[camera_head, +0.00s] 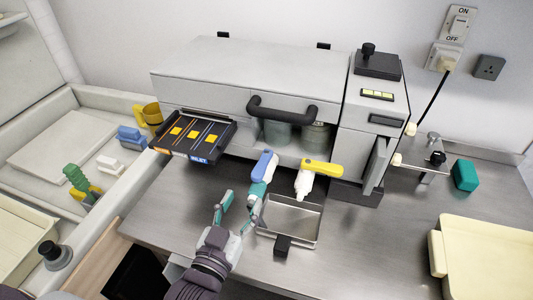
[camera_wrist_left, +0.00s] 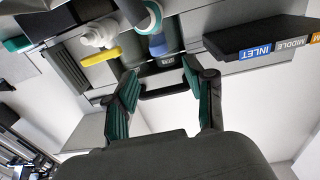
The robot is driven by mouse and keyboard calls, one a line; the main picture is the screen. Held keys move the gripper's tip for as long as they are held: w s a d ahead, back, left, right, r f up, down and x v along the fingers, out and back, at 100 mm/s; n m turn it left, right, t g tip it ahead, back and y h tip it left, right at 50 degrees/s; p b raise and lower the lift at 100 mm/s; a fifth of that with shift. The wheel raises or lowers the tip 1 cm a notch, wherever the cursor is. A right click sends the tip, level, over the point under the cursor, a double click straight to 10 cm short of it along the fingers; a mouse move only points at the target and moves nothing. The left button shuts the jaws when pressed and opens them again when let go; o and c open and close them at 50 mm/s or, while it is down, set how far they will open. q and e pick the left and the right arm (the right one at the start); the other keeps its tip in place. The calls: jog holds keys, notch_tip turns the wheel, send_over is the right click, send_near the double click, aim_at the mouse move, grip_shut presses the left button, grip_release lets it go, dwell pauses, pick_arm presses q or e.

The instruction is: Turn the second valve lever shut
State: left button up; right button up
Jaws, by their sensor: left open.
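Two valves hang under the front of the grey machine. One has a blue lever (camera_head: 264,165) pointing down along its teal body (camera_head: 257,189). The other has a yellow lever (camera_head: 322,167) lying crosswise to the right over its white body (camera_head: 304,184). My left gripper (camera_head: 241,203) is open and empty, in front of and just left of the blue-lever valve, apart from it as far as I can tell. In the left wrist view the blue lever (camera_wrist_left: 157,45) lies beyond the open fingers (camera_wrist_left: 160,76), and the yellow lever (camera_wrist_left: 100,56) is left of them. My right gripper is out of view.
A metal tray (camera_head: 319,222) stands below the valves. A dark panel (camera_head: 226,133) with yellow squares juts out at left, near my gripper. A black handle (camera_head: 282,112) sticks out above the valves. The counter right of the tray is clear up to the cream tray (camera_head: 490,250).

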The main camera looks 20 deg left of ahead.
aim_at(263, 161)
pick_arm(q)
jog(key=w, duration=0.2)
jog(key=w+p, duration=0.1)
jog(key=w, duration=0.3)
jog(key=shift+d+r+p, duration=0.2)
jog(key=shift+r+p, duration=0.05)
jog(key=shift+p, duration=0.05)
jog(key=w, duration=0.2)
jog(key=w+p, duration=0.1)
jog(key=w, duration=0.2)
jog(key=shift+w+d+f, duration=0.15)
jog(key=shift+w+d, duration=0.05)
jog(key=shift+w, duration=0.6)
jog(key=shift+c, duration=0.8)
grip_shut()
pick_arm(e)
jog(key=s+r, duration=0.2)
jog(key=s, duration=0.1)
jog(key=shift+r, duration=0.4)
